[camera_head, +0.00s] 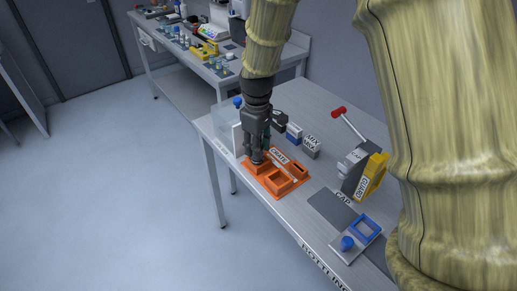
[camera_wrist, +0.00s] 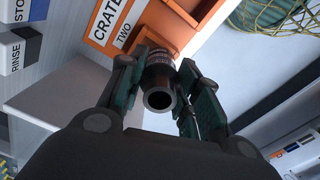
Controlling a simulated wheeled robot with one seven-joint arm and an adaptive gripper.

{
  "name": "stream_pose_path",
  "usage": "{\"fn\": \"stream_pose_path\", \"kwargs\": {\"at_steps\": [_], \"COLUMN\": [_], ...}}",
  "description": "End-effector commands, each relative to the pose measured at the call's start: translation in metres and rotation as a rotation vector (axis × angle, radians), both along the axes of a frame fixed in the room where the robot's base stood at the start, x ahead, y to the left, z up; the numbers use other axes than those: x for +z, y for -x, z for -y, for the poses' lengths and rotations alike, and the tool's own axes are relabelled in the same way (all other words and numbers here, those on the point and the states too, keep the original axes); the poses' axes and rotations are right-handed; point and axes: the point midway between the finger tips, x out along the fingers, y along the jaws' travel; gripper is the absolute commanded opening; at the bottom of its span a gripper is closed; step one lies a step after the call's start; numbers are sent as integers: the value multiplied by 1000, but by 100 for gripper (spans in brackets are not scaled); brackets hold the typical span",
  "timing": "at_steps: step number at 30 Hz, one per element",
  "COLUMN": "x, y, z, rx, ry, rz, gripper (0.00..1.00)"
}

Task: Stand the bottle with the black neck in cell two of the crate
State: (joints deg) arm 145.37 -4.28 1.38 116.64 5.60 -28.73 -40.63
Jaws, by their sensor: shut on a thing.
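The orange crate (camera_head: 283,190) sits on the metal table. In the wrist view, its wall (camera_wrist: 187,22) carries the labels "CRATE" and "TWO" beside the held bottle. My gripper (camera_head: 258,148) points down at the crate's far-left cell. In the wrist view, my gripper (camera_wrist: 162,78) is shut on the bottle with the black neck (camera_wrist: 159,60), one finger on each side. The bottle's dark open mouth faces the wrist camera. Its lower end is hidden at the orange cell, so I cannot tell how deep it sits or whether it touches the floor.
A grey block labelled "MIX" (camera_head: 311,150) stands behind the crate. A grey and yellow device (camera_head: 370,177) with a red-ended lever stands to the right. A dark pad (camera_head: 332,208) and a blue frame (camera_head: 365,229) lie nearer. A clear panel box is left of my gripper.

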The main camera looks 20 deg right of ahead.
Motion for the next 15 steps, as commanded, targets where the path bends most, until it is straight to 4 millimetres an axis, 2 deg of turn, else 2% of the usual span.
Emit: {"fn": "stream_pose_path", "kwargs": {"at_steps": [8,15], "x": [-1,-26], "y": [-13,-13], "z": [8,8], "rx": [0,1], "ry": [0,0], "rz": [0,-2], "gripper": [4,4]}}
